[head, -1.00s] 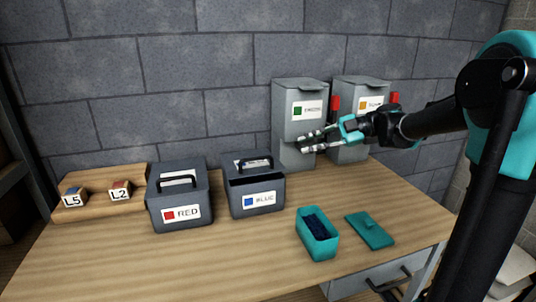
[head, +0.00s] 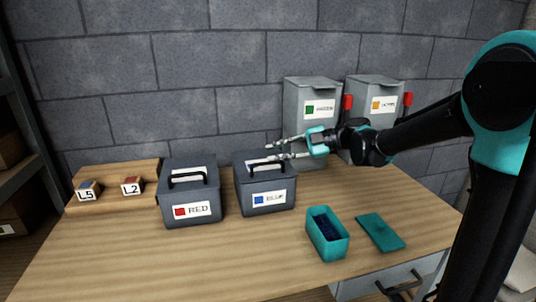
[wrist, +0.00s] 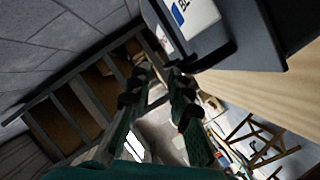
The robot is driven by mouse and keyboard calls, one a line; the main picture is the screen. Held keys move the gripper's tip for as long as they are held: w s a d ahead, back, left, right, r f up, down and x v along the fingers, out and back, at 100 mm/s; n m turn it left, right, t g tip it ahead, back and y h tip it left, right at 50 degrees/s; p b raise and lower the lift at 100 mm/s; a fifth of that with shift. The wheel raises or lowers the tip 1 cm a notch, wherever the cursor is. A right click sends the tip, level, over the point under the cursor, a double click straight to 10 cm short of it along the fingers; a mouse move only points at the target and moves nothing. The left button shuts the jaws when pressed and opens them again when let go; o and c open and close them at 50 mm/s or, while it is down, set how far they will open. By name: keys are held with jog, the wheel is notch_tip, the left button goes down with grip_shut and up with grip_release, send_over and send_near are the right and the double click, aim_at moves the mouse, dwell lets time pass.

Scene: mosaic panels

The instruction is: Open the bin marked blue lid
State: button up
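The bin marked blue (head: 265,187) is a dark grey box on the table with a white label bearing a blue square. The lid appears to be on the bin. My gripper (head: 272,148) is open, with its two fingers apart and nothing between them, above the back of this lid. In the wrist view my fingertips (wrist: 158,76) are near a dark curved bar, probably the handle (wrist: 215,57); contact cannot be told. Part of the blue label (wrist: 195,15) shows there.
The red bin (head: 190,195) stands close on the left. Behind are two tall grey bins, green-marked (head: 312,95) and yellow-marked (head: 375,92). An open teal box (head: 327,245) and its teal lid (head: 380,232) lie in front. A wooden stand (head: 110,175) holds two blocks.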

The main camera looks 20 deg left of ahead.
jog(key=shift+x, duration=1.35)
grip_shut()
grip_release()
jog(key=shift+d, duration=0.1)
jog(key=v, duration=1.2)
